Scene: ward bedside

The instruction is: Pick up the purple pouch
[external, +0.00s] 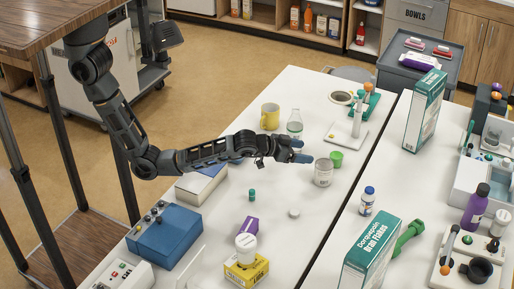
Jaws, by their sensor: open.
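A small purple item (248,226), which looks like the purple pouch, lies on the white table. It is just behind a white-lidded jar that stands on a yellow box, and its lower part is partly hidden. My gripper (304,151) is open, with its two blue-tipped fingers pointing right. It is over the far middle of the table, well above and to the right of the purple item in the picture. I see nothing between the fingers.
The jar (246,243) and yellow box (245,272) stand close in front of the purple item. A blue device (160,246) is at the left.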

